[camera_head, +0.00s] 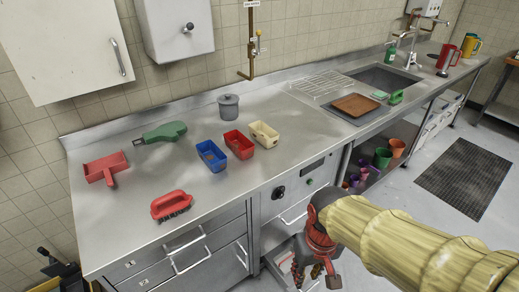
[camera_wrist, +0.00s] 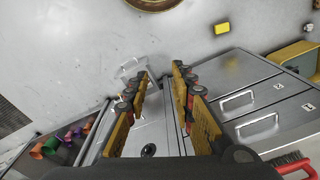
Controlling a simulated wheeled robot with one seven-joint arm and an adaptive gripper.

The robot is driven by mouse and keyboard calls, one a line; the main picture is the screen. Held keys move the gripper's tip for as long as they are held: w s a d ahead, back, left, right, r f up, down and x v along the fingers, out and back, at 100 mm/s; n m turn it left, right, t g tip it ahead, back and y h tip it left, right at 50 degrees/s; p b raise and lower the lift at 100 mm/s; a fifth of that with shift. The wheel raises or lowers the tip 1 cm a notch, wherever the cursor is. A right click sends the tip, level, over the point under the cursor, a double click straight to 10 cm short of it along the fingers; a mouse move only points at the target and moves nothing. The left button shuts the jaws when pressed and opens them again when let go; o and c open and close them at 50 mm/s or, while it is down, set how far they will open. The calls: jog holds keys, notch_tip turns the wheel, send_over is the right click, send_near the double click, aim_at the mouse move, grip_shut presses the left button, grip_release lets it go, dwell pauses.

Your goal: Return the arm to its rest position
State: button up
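My gripper (camera_head: 315,272) hangs in front of the counter's drawer fronts, below the worktop edge, with the yellow-sleeved arm reaching in from the lower right. In the wrist view my gripper (camera_wrist: 160,76) shows two yellow-and-black fingers spread apart. Nothing is between them, so it is open and empty. The fingers point down past the cabinet fronts toward the grey floor.
The steel worktop (camera_head: 230,190) holds a red brush (camera_head: 171,205), a red dustpan (camera_head: 106,168), a green-handled tool (camera_head: 165,132), a blue tub (camera_head: 211,156), a red tub (camera_head: 239,144) and a cream tub (camera_head: 264,134). An open drawer (camera_head: 283,262) is near my gripper. Coloured cups (camera_head: 383,158) stand on a low shelf.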

jog(key=s+d+r+m+t, duration=0.1)
jog(key=d+r+t, duration=0.1)
jog(key=r, duration=0.4)
jog(key=s+d+r+m+t+p, duration=0.1)
jog(key=s+d+r+t, duration=0.1)
jog(key=d+r, duration=0.3)
notch_tip(320, 180, up, 2)
jog(key=shift+d+t, duration=0.15)
jog(key=shift+t, duration=0.45)
jog(key=shift+s, duration=0.1)
jog(key=shift+c, duration=0.3)
